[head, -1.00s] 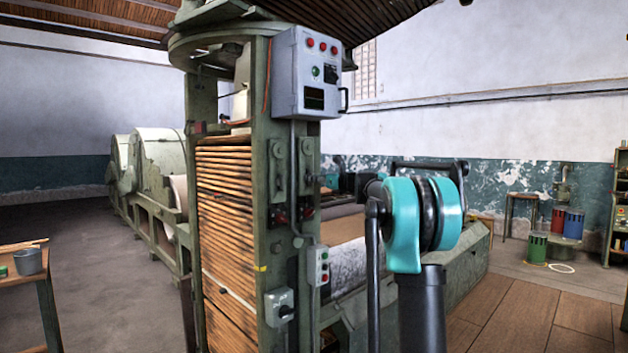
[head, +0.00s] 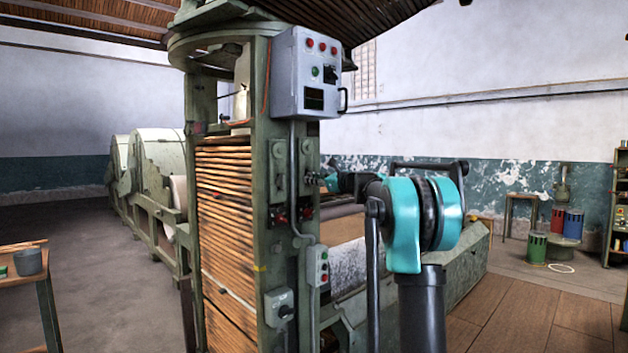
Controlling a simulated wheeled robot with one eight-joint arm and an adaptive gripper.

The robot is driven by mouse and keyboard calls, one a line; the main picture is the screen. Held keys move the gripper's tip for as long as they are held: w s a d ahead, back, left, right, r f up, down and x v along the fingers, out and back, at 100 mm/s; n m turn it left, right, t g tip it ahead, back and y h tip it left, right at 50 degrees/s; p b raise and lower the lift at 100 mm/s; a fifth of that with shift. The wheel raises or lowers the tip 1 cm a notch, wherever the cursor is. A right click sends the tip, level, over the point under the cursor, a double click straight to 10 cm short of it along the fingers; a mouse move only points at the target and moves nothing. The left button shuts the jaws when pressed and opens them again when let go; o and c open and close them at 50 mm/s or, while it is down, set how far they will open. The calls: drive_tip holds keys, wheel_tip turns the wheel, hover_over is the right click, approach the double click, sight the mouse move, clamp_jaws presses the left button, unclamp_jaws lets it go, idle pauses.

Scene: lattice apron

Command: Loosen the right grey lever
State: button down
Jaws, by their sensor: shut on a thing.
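The right grey lever (head: 307,148) is on the front of the green machine post, below the grey control box. Its round hub shows, and its handle hangs down toward my gripper. A second grey lever (head: 278,151) hangs down to its left on the same post. My gripper (head: 312,178) is small and dark in this view, at the lower end of the right lever's handle. It is shut on that handle. The fingers and the handle's tip overlap, so the exact grip is hard to make out.
The grey control box (head: 312,73) with red buttons juts out above the levers. Red-handled parts (head: 279,216) sit below them. A small button box (head: 318,266) and a switch box (head: 280,306) are lower on the post. My teal and black arm hides part of the machine's rollers.

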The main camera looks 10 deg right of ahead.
drive_tip(key=shift+a+n, duration=0.15)
drive_tip(key=shift+n, duration=3.55)
drive_tip(key=c, duration=1.9)
unclamp_jaws()
drive_tip(key=o, duration=0.3)
drive_tip(key=shift+w+f+n, duration=0.1)
drive_tip(key=shift+n, duration=0.2)
drive_tip(key=v, duration=1.2)
drive_tip(key=shift+a, duration=0.1)
